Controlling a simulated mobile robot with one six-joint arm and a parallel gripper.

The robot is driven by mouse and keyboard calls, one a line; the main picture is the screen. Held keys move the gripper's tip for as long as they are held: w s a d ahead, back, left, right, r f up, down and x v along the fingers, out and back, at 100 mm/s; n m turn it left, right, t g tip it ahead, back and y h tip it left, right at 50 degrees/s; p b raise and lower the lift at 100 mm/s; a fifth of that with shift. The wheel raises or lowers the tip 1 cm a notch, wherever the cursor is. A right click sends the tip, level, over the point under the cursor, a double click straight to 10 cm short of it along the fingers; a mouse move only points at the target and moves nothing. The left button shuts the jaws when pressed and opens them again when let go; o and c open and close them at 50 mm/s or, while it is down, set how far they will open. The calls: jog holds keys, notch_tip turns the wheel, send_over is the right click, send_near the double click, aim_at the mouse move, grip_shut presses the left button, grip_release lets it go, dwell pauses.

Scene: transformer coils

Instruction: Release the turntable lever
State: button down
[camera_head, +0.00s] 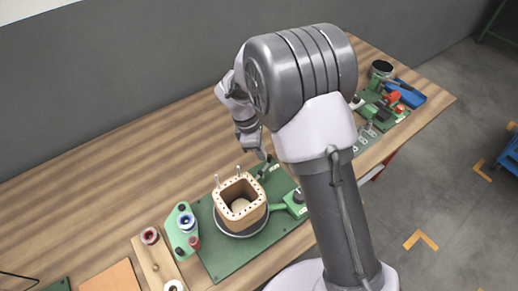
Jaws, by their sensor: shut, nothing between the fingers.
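A square wooden coil former (240,203) with holes around its rim stands on the round turntable (236,233), on a green base plate (222,268). Two pale pins stick up at its far side. A green arm with a dark knob (297,196) extends to the right of the turntable. A small dark upright part (264,170) stands at the plate's far edge; I cannot tell which of these is the lever. My gripper (263,155) is shut and empty, just above and beside that dark part. Contact cannot be made out.
My arm hides the table's middle right. A green holder with a blue-and-white spool (186,221) and a wooden board with spools (150,236) are left of the plate. A black cup (381,69) and blue tray (408,94) stand far right. The table's back left is clear.

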jog(key=m+p, duration=0.1)
jog(key=d+m+p, duration=0.1)
jog(key=m, duration=0.1)
jog(key=shift+s+d+r+g, duration=0.15)
jog(key=shift+d+g, duration=0.05)
jog(key=shift+g, duration=0.2)
jog(key=shift+s+d+m+g+y+p, duration=0.15)
jog(key=shift+d+m+p, duration=0.1)
jog(key=shift+m, duration=0.5)
jog(key=shift+s+d+m+g+y+p, duration=0.15)
jog(key=shift+m+p, duration=0.15)
jog(key=shift+m, duration=0.5)
jog(key=shift+s+d+m+g+y+p, duration=0.1)
jog(key=shift+d+m+p, duration=0.15)
jog(key=shift+m, duration=0.5)
jog(key=p+v, duration=0.5)
jog(key=v, duration=1.2)
jog(key=shift+w, duration=0.2)
jog(key=shift+a, duration=0.1)
